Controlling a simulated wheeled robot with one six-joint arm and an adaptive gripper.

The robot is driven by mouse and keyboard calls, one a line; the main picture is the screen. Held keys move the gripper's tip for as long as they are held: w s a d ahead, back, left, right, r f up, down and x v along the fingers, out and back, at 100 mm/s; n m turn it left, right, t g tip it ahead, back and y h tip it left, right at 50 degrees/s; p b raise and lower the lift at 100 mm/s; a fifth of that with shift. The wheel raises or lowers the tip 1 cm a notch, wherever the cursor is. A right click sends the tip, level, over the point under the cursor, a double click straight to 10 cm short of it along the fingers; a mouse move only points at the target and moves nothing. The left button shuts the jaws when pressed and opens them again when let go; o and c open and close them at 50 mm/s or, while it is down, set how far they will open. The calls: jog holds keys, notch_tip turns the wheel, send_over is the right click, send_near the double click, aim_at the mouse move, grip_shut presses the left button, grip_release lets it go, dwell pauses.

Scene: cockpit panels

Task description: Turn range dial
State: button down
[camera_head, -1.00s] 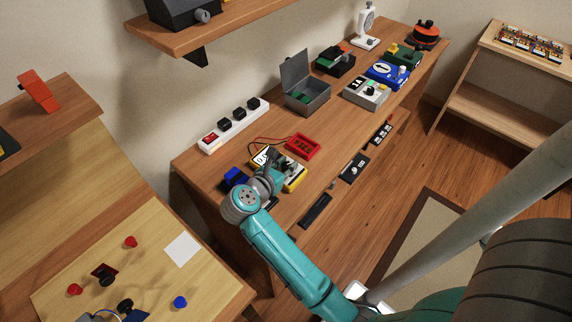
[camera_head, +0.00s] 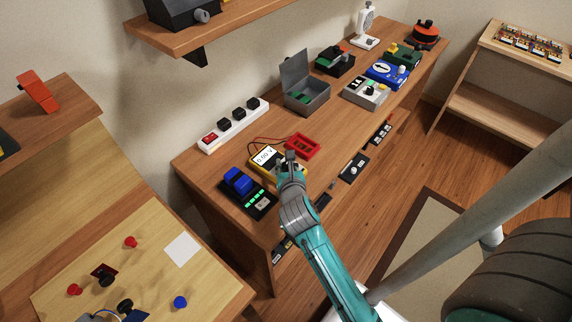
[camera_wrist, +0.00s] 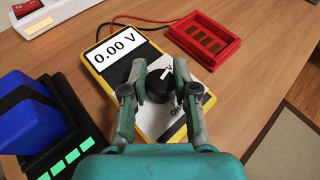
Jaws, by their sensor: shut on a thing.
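A yellow multimeter (camera_wrist: 108,78) lies on the wooden bench, its display (camera_wrist: 119,43) reading 0.00 V. Its round black range dial (camera_wrist: 158,86) has a white pointer mark at its upper edge, towards a V on the grey face. In the wrist view my gripper (camera_wrist: 158,82) has one finger on each side of the dial and is shut on it. In the head view my gripper (camera_head: 287,162) covers the dial and much of the multimeter, while its display (camera_head: 265,155) still shows.
A red tray (camera_wrist: 203,41) with dark slots lies beyond the multimeter, joined by red and black leads. A blue block on a black base with green lights (camera_wrist: 45,125) stands close at left. A white power strip (camera_head: 234,127) lies along the wall.

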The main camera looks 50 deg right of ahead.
jog(key=shift+n+y, duration=0.3)
jog(key=c, duration=0.9)
grip_release()
jog(key=shift+o, duration=0.2)
jog(key=v, duration=1.2)
jog(key=shift+f, duration=0.1)
